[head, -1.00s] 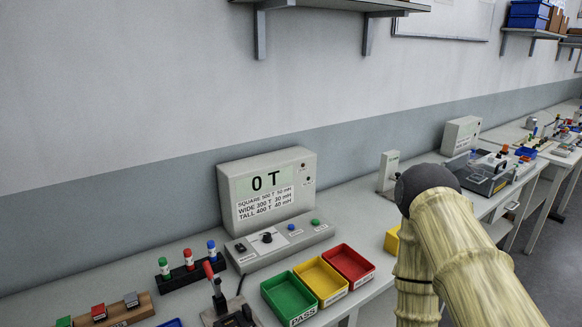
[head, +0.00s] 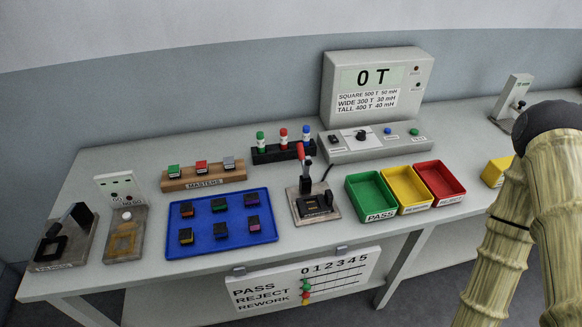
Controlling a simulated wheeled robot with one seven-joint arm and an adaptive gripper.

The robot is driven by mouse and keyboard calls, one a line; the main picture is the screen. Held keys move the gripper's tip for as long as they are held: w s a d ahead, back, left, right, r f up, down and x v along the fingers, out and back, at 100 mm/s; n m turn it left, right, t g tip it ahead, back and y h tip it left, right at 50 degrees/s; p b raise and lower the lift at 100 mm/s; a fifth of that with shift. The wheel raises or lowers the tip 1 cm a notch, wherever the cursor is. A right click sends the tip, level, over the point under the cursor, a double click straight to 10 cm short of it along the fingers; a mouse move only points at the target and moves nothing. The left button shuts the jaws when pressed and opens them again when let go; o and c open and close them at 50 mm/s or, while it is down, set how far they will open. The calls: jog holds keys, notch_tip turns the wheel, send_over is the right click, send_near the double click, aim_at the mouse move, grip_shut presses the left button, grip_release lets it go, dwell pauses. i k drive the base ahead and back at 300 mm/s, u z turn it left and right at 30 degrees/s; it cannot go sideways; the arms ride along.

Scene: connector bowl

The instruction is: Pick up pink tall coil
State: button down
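A blue tray (head: 205,250) on the bench holds several small dark coils with coloured parts, set in two rows. The back right coil (head: 252,200) looks purplish or pink, but it is too small to be sure that it is the pink tall coil. The front right coil (head: 253,224) and front middle coil (head: 221,231) show too little colour to name. My arm stands at the right edge, far from the tray. My gripper is not in view.
A masters block (head: 203,178) and a dark rack (head: 285,153) stand behind the tray. A lever fixture (head: 315,207) is right of it, then green (head: 371,197), yellow (head: 404,189) and red (head: 439,183) bins. Two fixtures stand at left. A tester (head: 376,85) stands behind.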

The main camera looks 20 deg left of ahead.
aim_at(253, 221)
jog(key=u, duration=1.8)
jog(key=k, duration=0.85)
jog(key=z, duration=0.15)
